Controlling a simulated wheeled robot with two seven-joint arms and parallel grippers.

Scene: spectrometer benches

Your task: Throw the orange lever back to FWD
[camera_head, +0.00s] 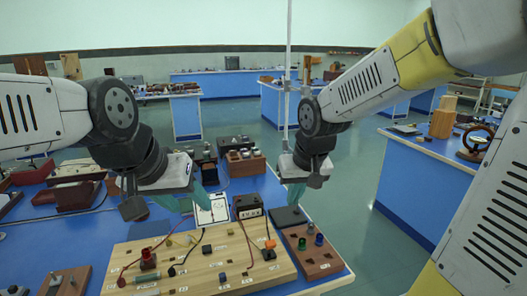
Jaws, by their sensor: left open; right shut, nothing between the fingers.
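The orange lever (270,244) stands near the right end of a light wooden board (215,258) on the blue bench. It is small in the picture, and I cannot read the labels beside it or tell which way it is thrown. My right gripper (295,193) is shut and empty, above and behind the lever and a little to its right, clear of it. My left gripper (185,203) is open and empty above the back edge of the board, well to the left of the lever.
A dark red-brown block with coloured lamps (311,252) lies right of the board. Wires and small terminals cover the board. Open floor lies to the right.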

